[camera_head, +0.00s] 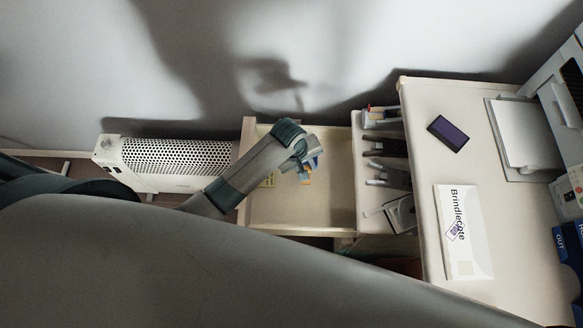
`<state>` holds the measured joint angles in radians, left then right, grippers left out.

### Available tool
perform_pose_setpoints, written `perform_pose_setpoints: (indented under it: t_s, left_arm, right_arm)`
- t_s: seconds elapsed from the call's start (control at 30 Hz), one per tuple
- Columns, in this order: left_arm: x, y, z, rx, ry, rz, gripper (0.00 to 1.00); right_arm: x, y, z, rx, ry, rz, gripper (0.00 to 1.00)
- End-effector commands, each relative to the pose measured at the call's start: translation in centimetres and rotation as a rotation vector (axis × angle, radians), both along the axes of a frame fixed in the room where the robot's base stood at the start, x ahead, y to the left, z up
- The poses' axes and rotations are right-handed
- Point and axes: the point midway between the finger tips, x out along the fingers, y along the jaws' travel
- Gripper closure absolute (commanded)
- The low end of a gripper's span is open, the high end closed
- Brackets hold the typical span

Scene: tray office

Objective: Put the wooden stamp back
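I cannot clearly make out the wooden stamp. An arm, which seems to be my left, reaches over the open drawer (325,215). Its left gripper (305,172) is above the drawer's left part, and the wrist hides most of it. Small blue and orange-brown patches show beside the fingers, too small to name. I cannot tell whether the fingers are open or shut, or hold anything. A small yellow item (268,181) lies in the drawer, partly behind the arm. My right gripper is not in view.
The desk (520,235) on the right bears a box marked Brindlecote (480,252), a dark phone-like slab (447,132) and a printer-like machine (530,140). A narrow organiser (376,115) stands along its left edge. A white heater (175,160) stands left of the drawer. The drawer's right part is clear.

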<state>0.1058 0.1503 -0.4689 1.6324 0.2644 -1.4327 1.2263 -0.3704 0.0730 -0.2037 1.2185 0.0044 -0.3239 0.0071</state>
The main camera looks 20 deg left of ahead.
Motion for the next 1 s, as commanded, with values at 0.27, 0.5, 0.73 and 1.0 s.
perform_pose_setpoints:
  t_s: [0.27,0.5,0.73,1.0]
  left_arm:
    - [1.3,4.3,-2.7,0.001,0.001,0.000,0.91]
    - [1.5,5.1,-3.2,-0.001,0.000,0.000,0.91]
    - [1.5,5.1,-3.2,-0.001,0.000,0.000,0.91]
    - [1.5,5.1,-5.9,0.001,0.002,0.000,0.91]
  right_arm:
    - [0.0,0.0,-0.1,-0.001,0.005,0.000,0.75]
    - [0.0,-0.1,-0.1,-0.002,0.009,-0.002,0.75]
    - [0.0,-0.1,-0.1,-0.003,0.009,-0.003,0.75]
    - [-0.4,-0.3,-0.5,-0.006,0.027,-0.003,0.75]
